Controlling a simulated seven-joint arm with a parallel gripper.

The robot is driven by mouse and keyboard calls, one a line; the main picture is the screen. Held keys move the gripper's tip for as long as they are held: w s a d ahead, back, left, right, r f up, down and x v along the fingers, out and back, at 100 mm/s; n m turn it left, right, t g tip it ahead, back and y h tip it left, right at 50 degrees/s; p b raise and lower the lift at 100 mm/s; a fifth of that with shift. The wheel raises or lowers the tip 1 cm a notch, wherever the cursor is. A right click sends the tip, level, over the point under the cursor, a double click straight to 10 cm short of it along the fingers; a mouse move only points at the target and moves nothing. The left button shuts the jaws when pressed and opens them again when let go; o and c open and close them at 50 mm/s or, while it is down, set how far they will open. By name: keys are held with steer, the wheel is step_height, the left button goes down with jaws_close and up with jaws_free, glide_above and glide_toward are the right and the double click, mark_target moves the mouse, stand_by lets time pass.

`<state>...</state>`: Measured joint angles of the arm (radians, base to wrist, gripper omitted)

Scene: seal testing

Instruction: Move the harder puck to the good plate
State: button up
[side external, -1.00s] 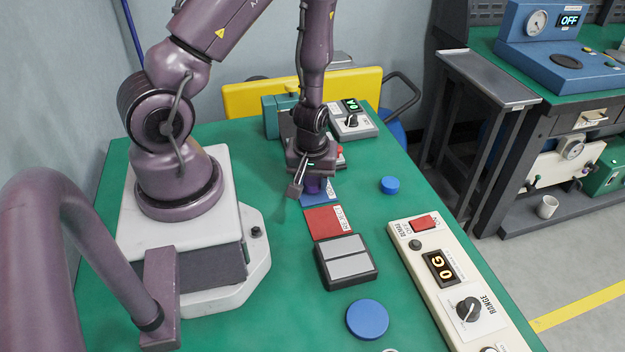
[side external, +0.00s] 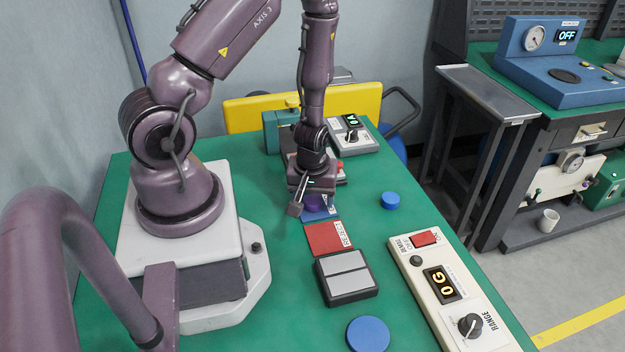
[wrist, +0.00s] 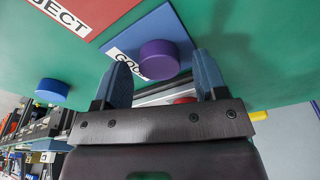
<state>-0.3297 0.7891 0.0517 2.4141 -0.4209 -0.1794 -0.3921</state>
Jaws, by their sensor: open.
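A purple puck (wrist: 158,60) lies on the blue plate marked GOOD (wrist: 170,22), near its lettered edge, in the wrist view. In the side view the purple puck (side external: 316,202) is partly hidden under my gripper (side external: 311,191), and the blue plate (side external: 328,212) shows beside it. My gripper (wrist: 159,60) is open, with its fingertips to either side of the puck in the picture; I cannot tell if they touch it. A blue puck (side external: 390,201) stands on the green bench to the right; it also shows in the wrist view (wrist: 52,91). The looks do not tell which puck is harder.
The red REJECT plate (side external: 328,238) lies in front of the blue plate. A black block with two grey pads (side external: 346,277), a large blue disc (side external: 368,334) and a cream control panel (side external: 450,285) stand nearer. A yellow panel (side external: 245,110) stands behind. Bench around the blue puck is clear.

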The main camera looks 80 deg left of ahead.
step_height(320, 180, up, 12)
steer(key=d, duration=0.2)
step_height(320, 180, up, 17)
steer(key=m+t+h, duration=0.3)
steer(key=m+t, duration=0.1)
steer(key=m, duration=0.6)
glide_above(313, 212)
steer(key=d, duration=0.9)
steer(key=s+r+m, duration=0.1)
steer(key=s+r+m+y, duration=0.1)
steer(key=r, duration=0.1)
steer(key=s+r+m+t, duration=0.1)
steer(key=r, duration=0.1)
steer(key=shift+s+d, duration=0.15)
steer(key=shift+d, duration=0.15)
